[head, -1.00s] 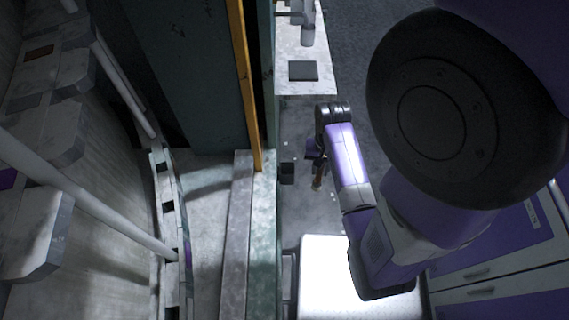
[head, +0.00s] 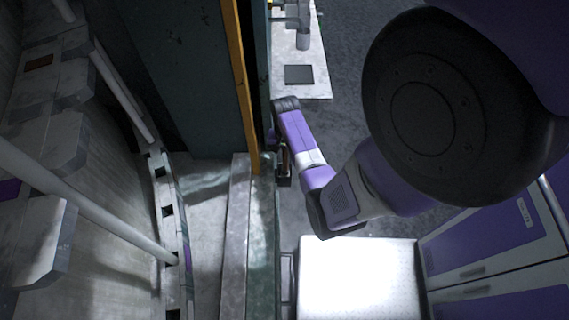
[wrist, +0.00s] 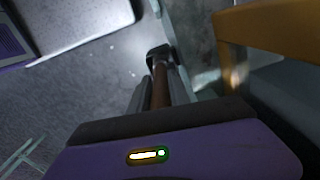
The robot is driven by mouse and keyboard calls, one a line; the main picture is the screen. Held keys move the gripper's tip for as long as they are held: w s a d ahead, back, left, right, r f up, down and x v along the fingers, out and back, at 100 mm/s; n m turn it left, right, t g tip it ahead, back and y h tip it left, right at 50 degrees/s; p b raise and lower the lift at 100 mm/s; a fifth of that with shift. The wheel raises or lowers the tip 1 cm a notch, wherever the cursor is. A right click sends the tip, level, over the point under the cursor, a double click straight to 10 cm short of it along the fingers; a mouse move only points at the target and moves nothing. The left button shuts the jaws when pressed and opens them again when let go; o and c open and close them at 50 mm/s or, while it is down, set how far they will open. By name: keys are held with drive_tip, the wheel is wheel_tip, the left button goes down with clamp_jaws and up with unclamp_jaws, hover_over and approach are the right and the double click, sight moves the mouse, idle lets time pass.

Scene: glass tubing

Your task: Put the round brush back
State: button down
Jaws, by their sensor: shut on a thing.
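My gripper (wrist: 160,80) is shut on a thin brown rod (wrist: 160,92), which I take to be the round brush's handle. The rod lies between the two grey fingers and its far end meets a dark block (wrist: 157,53). I cannot tell whether that block is a holder or part of the gripper. In the head view my gripper (head: 284,165) is beside the green wall's edge, partly hidden by my arm, with a bit of the brown rod (head: 286,157) showing. The brush's bristles are not clearly visible.
The green wall (head: 263,220) and an orange post (head: 241,85) stand close left of my gripper. A white-topped table (head: 360,282) is in front, purple cabinets (head: 500,240) at right. A bench with a grey pad (head: 299,75) is farther back. Dark floor lies between.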

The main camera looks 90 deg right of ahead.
sight(285, 164)
wheel_tip(285, 164, down, 4)
drive_tip(key=shift+f, duration=0.1)
drive_tip(key=shift+w+d+f, duration=0.1)
drive_tip(key=shift+d+f, duration=0.05)
drive_tip(key=shift+f, duration=0.4)
drive_tip(key=c, duration=1.5)
unclamp_jaws()
wheel_tip(285, 164, up, 12)
drive_tip(key=shift+r+p, duration=0.15)
drive_tip(key=shift+p, duration=0.25)
